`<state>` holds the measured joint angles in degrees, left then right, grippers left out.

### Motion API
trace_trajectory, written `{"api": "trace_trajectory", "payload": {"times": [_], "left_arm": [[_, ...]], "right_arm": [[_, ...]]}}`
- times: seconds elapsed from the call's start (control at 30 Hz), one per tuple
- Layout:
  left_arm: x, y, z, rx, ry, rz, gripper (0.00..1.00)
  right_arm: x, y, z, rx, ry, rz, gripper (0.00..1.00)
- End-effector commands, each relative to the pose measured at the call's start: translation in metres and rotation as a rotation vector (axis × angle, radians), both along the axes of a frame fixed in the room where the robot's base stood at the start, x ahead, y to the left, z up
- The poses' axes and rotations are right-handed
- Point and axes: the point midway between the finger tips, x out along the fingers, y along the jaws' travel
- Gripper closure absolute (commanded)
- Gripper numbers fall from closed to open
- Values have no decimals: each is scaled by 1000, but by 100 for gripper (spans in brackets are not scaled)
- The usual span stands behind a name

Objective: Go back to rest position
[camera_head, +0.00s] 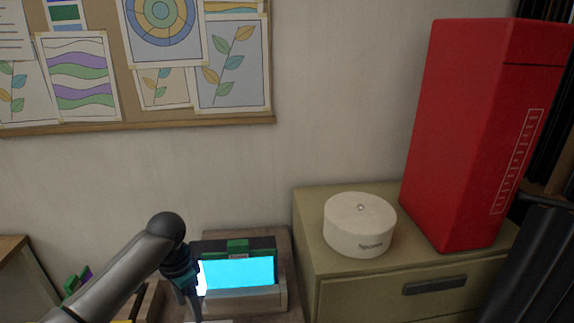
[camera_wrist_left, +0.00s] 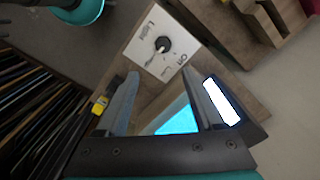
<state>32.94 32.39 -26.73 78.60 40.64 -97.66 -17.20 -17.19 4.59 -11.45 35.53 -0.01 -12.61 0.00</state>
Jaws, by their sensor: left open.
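My left gripper (camera_head: 190,300) hangs at the left of the bright cyan panel (camera_head: 237,273) in the head view, with my arm coming in from the lower left. In the left wrist view the two fingers of this gripper (camera_wrist_left: 165,102) stand apart, with nothing held between them. Beyond the fingertips is a white switch plate (camera_wrist_left: 147,58) with a black round knob (camera_wrist_left: 163,45). Part of the cyan glow (camera_wrist_left: 180,119) shows between the fingers. My right gripper does not show in either view.
A drawer cabinet (camera_head: 360,283) at the right bears a white round device (camera_head: 359,226) and a tall red box (camera_head: 460,130). A pinboard (camera_head: 272,121) with drawings hangs on the wall. Dark upright sheets (camera_wrist_left: 40,115) stand at the left in the wrist view.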

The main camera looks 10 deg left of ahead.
Motion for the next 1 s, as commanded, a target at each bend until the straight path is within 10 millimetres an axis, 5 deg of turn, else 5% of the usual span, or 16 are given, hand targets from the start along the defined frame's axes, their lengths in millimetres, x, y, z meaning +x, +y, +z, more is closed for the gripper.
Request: {"api": "trace_trajectory", "payload": {"times": [0.3, 0.5, 0.7, 1.0], "left_arm": [[-70, -79, -49, -47, -66, -36, 31], [-123, -115, -56, -92, -138, 31, 31], [-172, -127, -45, -116, -206, 157, 31], [-213, -120, -23, -105, -268, 309, 31]], "right_arm": [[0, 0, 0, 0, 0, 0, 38], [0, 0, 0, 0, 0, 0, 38], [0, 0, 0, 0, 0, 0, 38], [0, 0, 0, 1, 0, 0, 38]]}}
